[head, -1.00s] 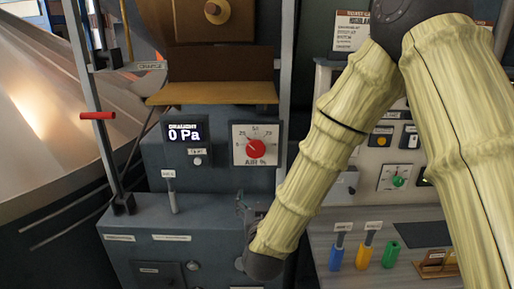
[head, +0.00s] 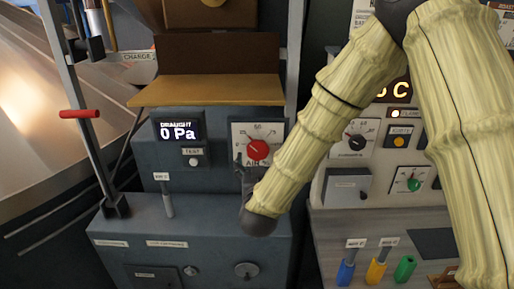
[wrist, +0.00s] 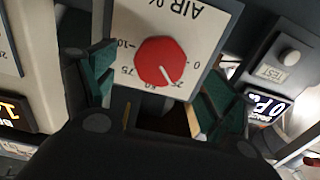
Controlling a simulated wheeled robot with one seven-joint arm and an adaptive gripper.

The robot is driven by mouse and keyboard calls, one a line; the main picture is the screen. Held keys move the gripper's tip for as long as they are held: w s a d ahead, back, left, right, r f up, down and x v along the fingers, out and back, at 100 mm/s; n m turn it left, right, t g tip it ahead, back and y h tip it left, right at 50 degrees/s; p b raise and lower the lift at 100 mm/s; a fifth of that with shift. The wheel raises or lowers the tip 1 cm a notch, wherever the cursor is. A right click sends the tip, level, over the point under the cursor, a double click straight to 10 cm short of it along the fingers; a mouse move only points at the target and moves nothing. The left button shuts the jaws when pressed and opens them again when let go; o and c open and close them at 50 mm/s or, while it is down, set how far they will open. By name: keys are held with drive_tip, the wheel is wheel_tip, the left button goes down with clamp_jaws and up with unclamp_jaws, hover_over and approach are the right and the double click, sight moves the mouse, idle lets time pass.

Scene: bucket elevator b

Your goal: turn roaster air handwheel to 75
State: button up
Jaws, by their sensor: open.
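The roaster air handwheel is a red round knob (head: 257,149) on a white square AIR % dial plate (head: 238,128) on the grey cabinet. In the wrist view the knob (wrist: 160,62) appears upside down, with its white mark pointing to about 25. My gripper (head: 245,176) is just below and in front of the dial in the head view, hiding its lower part. In the wrist view my green-padded fingers (wrist: 155,98) are spread apart, one on each side of the plate's near part. The knob lies beyond them, and no contact shows.
A draught display (head: 178,129) reading 0 Pa and a test button (head: 193,161) are left of the dial. A grey lever (head: 167,200) stands on the ledge below. A brown shelf (head: 210,90) juts out above. A control panel (head: 350,160) is to the right.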

sight(258, 153)
drive_tip(key=w+p, duration=0.1)
drive_tip(key=w, duration=0.4)
drive_tip(key=shift+r+p, duration=0.1)
drive_tip(key=shift+p, duration=0.25)
drive_tip(key=shift+w, duration=0.75)
drive_tip(key=shift+s, duration=0.1)
drive_tip(key=c, duration=1)
